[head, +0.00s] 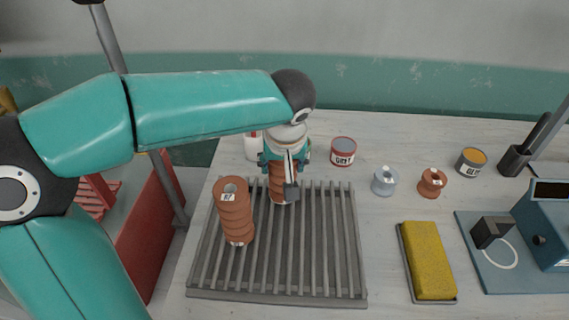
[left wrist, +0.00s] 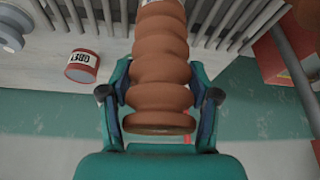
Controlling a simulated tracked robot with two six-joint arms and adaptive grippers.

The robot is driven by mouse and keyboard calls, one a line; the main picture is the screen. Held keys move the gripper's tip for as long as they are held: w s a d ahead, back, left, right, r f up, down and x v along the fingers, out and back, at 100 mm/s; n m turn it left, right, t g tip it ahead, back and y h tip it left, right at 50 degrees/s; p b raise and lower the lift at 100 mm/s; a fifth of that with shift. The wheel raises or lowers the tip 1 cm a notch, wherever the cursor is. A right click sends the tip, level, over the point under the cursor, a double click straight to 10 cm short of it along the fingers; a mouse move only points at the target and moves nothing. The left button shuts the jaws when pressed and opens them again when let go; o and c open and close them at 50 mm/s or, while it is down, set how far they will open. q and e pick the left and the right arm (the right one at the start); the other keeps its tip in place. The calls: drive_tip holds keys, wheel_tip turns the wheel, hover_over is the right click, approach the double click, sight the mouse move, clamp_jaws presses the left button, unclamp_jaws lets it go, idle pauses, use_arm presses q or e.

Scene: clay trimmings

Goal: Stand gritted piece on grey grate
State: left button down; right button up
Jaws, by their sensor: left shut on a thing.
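The grey grate (head: 360,250) lies on the table. My left gripper (head: 283,172) is shut on a ribbed terracotta piece (head: 277,188), its jaws on either side of it; this piece also fills the middle of the left wrist view (left wrist: 160,70). It looks upright over the back part of the grate, and I cannot tell whether its base touches the bars. Its far end is cut off in the wrist view. Another ribbed terracotta piece (head: 235,210) with white labels stands on the grate to the left. I cannot make out grit on either. My right gripper is out of view.
A red labelled tin (head: 343,152), a grey-blue spool (head: 384,181), a terracotta spool (head: 432,183) and a grey tin (head: 470,162) stand behind and right. A yellow sponge (head: 428,262) lies right of the grate. A blue device (head: 550,225) is far right. The grate's right half is bare.

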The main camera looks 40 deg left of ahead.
use_arm(q)
drive_tip(key=shift+c, duration=1)
unclamp_jaws()
drive_tip(key=v, duration=1.2)
drive_tip(key=shift+p, duration=0.4)
